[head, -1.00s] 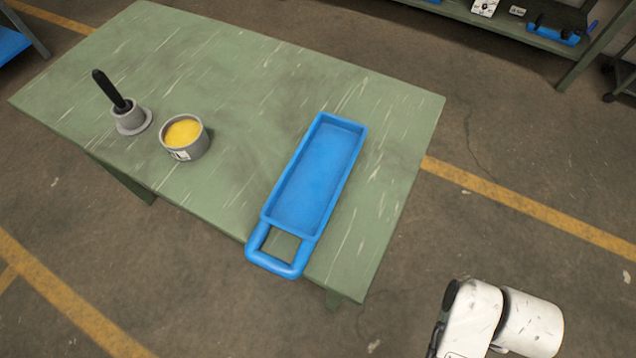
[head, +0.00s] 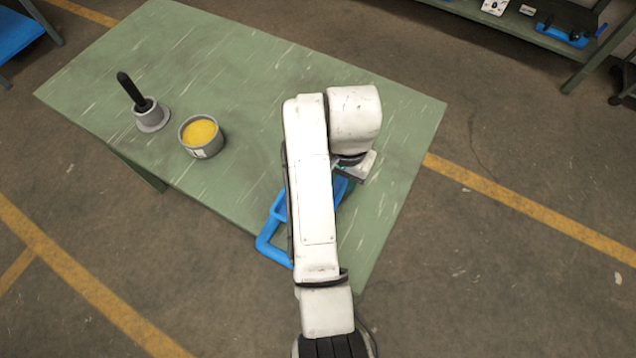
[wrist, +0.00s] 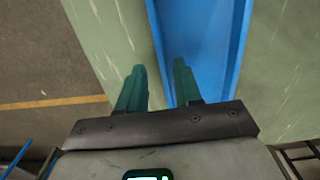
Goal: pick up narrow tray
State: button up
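The narrow tray is blue and long with a loop handle (head: 264,242). It lies on the green table, its handle at the near edge, and my arm hides most of it in the head view. In the wrist view the tray (wrist: 208,45) runs away from my gripper (wrist: 159,65). My gripper is open, with its two teal fingers apart. One finger appears over the table beside the tray and the other over the tray's inside, with the tray's side wall between them in the picture. I cannot tell whether the fingers reach down to the wall.
On the table (head: 240,75) to the left stand a grey pot of yellow stuff (head: 201,137) and a grey holder with a black-handled brush (head: 150,114). The table between them and the tray is clear. A shelf (head: 520,35) stands at the back right.

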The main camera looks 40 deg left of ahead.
jog(key=shift+a+f+p, duration=0.1)
jog(key=shift+f+p, duration=0.3)
jog(key=shift+f, duration=3.3)
grip_shut()
jog(key=shift+w+a+r, duration=0.1)
jog(key=shift+w+r, duration=0.05)
jog(key=shift+r, duration=0.1)
